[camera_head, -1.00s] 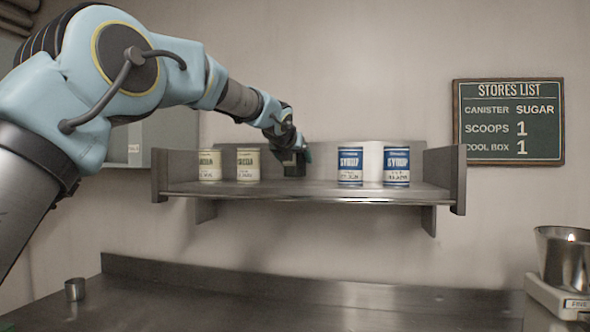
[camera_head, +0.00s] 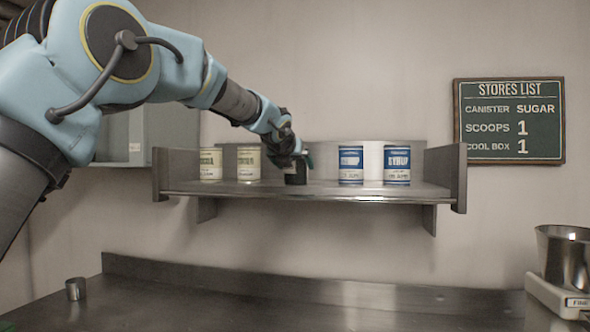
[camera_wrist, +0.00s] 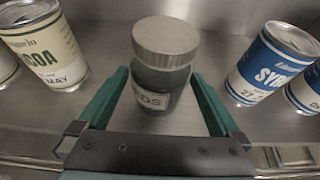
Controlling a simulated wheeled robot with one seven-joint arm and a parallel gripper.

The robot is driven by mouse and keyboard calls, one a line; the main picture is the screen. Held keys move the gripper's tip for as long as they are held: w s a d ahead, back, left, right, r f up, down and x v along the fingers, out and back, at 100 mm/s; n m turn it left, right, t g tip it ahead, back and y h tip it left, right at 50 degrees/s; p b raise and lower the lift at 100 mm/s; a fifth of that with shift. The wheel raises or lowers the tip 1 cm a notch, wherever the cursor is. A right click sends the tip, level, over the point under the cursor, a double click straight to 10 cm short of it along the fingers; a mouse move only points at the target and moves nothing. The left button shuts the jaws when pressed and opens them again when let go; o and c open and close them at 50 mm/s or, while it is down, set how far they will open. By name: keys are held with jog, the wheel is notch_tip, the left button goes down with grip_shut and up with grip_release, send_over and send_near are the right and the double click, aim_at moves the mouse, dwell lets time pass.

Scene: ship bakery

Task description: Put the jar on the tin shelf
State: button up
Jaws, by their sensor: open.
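The jar (camera_wrist: 162,75) is dark with a grey lid and a pale label reading "DS" at its end. It stands upright on the tin shelf (camera_head: 325,188), between the cocoa tins and the syrup tins. My gripper (camera_head: 297,163) is at the jar (camera_head: 295,179) in the head view and partly covers it. In the wrist view the green fingers of my gripper (camera_wrist: 158,80) are spread, one on each side of the jar. Whether a fingertip still touches the glass is hard to tell.
Cream cocoa tins (camera_head: 249,162) stand left of the jar and blue syrup tins (camera_head: 351,165) stand right of it. Upright end panels (camera_head: 445,175) close the shelf's sides. Below is a steel counter (camera_head: 300,310) with a small cup (camera_head: 75,289) and a scale (camera_head: 558,298).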

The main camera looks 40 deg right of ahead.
jog(key=b+v, duration=0.2)
jog(key=v, duration=0.8)
jog(key=shift+a, duration=0.2)
jog(key=shift+s, duration=0.15)
